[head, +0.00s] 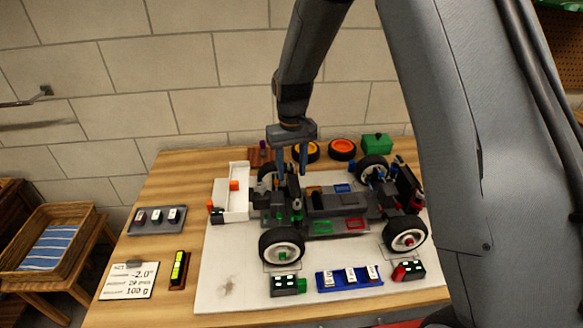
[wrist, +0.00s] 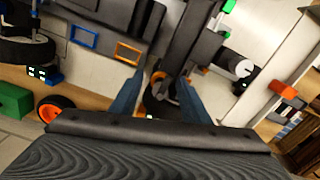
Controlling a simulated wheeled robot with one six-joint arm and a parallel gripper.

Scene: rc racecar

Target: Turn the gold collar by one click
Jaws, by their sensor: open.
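The RC car chassis (head: 325,205) stands on a white board on the table. My gripper (head: 292,168) points down over its left end, between the two left wheels. In the wrist view my gripper (wrist: 160,80) has its two blue fingers apart, with nothing clamped. A small gold-orange part (wrist: 157,76) shows between the fingertips, above a dark round part. It may be the gold collar, but it is too small and partly hidden to be sure. I cannot tell whether either finger touches it. In the head view the collar cannot be made out.
A white bracket (head: 237,195) with orange blocks stands left of the car. A grey tray (head: 157,219), a note card (head: 128,280), a level (head: 179,268) and a blue tray (head: 348,280) lie around the front and left.

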